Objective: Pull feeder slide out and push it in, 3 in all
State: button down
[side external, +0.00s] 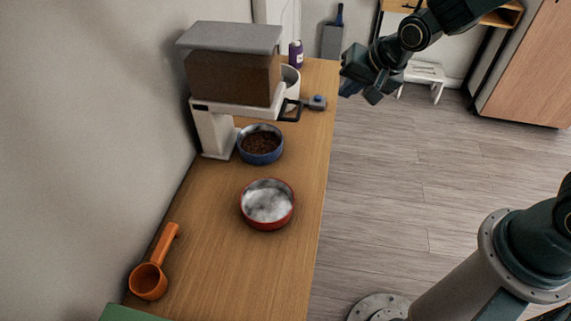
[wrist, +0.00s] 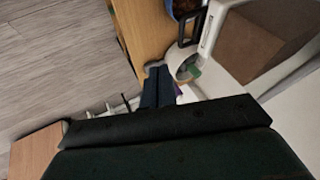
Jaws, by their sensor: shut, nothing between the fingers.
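The feeder (side external: 236,75) stands on the wooden counter against the wall, with a grey lid, a brown-filled hopper and a white base. The black loop handle of its slide (side external: 291,111) sticks out from the front, toward the counter's open edge. The handle (wrist: 190,27) and the brown hopper (wrist: 262,42) also show in the wrist view. I cannot tell how far the slide is out. My gripper (side external: 371,96) is shut and empty, in the air over the floor, beyond the counter edge and apart from the handle. Its fingers (wrist: 158,85) show close together in the wrist view.
A blue bowl of brown kibble (side external: 261,145) sits below the feeder. A red bowl (side external: 267,204) and an orange scoop (side external: 150,281) lie nearer. A white canister (side external: 291,76), purple can (side external: 296,54) and small blue-topped grey item (side external: 317,102) stand near the handle.

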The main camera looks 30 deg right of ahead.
jog(key=c, duration=2.2)
grip_release()
jog(key=c, duration=1.5)
grip_release()
jog(key=shift+w, duration=0.15)
notch_tip(320, 180, up, 5)
jog(key=m+g+y, duration=0.1)
jog(key=g, duration=0.4)
send_over(300, 108)
jog(key=s+d, duration=0.2)
jog(key=shift+s+d, duration=0.15)
jog(key=shift+d, duration=0.05)
jog(key=shift+f, duration=0.15)
jog(key=f, duration=0.4)
jog(key=w+a+f, duration=0.1)
jog(key=f, duration=0.4)
jog(key=w+a+f, duration=0.1)
jog(key=f, duration=0.3)
jog(key=shift+f, duration=0.2)
grip_shut()
